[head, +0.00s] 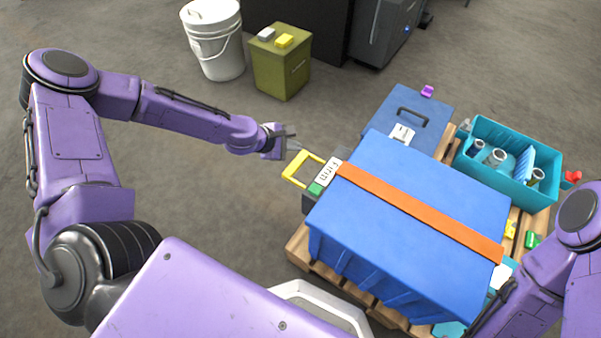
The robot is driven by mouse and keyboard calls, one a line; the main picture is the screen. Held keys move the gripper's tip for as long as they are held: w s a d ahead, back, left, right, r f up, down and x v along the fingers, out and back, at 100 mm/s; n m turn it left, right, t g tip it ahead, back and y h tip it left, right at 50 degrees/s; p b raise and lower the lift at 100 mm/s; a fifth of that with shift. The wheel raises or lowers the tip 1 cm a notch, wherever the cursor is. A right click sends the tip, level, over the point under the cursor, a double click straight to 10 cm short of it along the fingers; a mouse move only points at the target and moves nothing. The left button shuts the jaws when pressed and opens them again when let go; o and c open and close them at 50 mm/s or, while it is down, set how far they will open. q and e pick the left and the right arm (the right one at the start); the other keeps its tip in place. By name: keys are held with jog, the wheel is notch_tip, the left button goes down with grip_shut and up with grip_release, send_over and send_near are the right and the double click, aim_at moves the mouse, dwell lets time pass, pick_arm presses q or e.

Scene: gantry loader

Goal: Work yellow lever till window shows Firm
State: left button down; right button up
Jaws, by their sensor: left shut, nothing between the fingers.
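The yellow lever (297,168) is a loop-shaped handle sticking out to the left from a dark tensioner unit (309,204) at the left end of the orange strap. A white panel (328,172) with dark marks and a green patch (316,189) sit on that unit. The marks are too small to read, so I cannot tell what the window shows. My left gripper (295,148) is shut and empty, just beyond the lever's far edge; I cannot tell whether it touches. My right forearm enters at the lower right, but its gripper is not visible.
The orange strap (420,212) crosses a large blue crate (400,250) on a wooden pallet (298,246). A blue case (430,104) and a teal bin (500,192) stand behind it. A white bucket (216,45) and olive box (282,72) are farther back. The floor left of the pallet is clear.

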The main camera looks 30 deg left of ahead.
dwell(0.9)
pick_arm(q)
jog(key=shift+a, duration=0.1)
jog(key=shift+s+a+f+m+y, duration=0.5)
jog(key=shift+a+f+y, duration=0.1)
jog(key=shift+y, duration=0.3)
jog(key=s+a+f+m+g+y, duration=0.1)
jog(key=s+f+m+y, duration=0.2)
jog(key=s, duration=0.7)
jog(key=s+a+f+m+g+y, duration=0.1)
jog(key=s+f+m+g, duration=0.15)
jog(key=s+m, duration=0.45)
jog(key=s+a+f+m+g+y, duration=0.15)
jog(key=s+f, duration=0.25)
jog(key=s, duration=0.8)
notch_tip(320, 180, up, 25)
jog(key=m+p, duration=0.1)
jog(key=p, duration=2.4)
jog(key=shift+s+d+f+y, duration=0.15)
jog(key=shift+d+y, duration=0.25)
jog(key=shift+y, duration=0.05)
